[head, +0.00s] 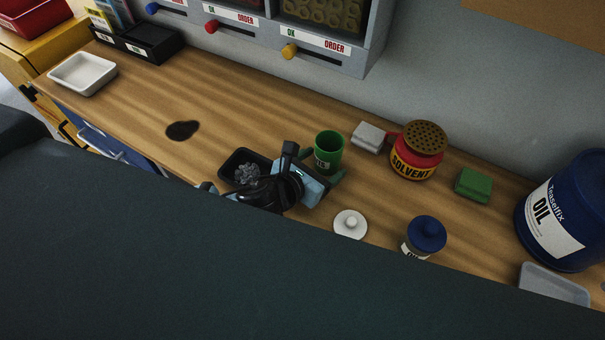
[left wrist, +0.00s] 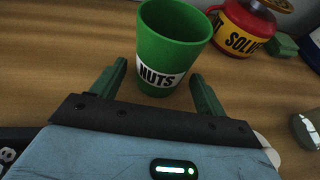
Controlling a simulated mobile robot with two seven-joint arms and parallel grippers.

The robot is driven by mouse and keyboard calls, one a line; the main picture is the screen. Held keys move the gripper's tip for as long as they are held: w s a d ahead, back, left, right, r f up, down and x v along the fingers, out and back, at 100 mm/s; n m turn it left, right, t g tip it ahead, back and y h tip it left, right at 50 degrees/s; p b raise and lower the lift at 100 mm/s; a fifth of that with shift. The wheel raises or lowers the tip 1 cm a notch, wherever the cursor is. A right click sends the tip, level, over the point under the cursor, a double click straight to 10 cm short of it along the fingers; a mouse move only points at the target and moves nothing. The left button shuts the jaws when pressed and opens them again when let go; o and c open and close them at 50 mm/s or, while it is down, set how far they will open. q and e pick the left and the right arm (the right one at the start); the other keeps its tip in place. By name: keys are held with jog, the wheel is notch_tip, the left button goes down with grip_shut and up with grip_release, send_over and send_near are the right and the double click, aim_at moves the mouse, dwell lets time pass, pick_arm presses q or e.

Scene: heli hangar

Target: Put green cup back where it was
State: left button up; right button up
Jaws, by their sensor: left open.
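The green cup (head: 329,152) stands upright on the wooden workbench (head: 230,115), near the bench's middle. In the left wrist view the cup (left wrist: 171,50) shows a white label reading "NUTS" and looks empty inside as far as I can see. My left gripper (head: 322,182) is at the near side of the cup, with its green fingers spread. In the left wrist view the open fingers (left wrist: 158,85) point toward the cup, one on each side of its lower part; contact cannot be told. My right gripper does not show.
A black tray (head: 228,164) with grey metal pieces sits left of my gripper. A grey block (head: 367,137), red solvent can (head: 417,152), green block (head: 473,185), white lid (head: 350,224) and blue-topped oil container (head: 427,234) stand to the right. A dark stain (head: 182,130) lies left, amid free bench.

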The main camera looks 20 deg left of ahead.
pick_arm(q)
jog(key=v, duration=1)
jog(key=shift+s+a+r+p, duration=0.15)
jog(key=shift+s+r+p, duration=0.05)
jog(key=shift+s+p, duration=0.1)
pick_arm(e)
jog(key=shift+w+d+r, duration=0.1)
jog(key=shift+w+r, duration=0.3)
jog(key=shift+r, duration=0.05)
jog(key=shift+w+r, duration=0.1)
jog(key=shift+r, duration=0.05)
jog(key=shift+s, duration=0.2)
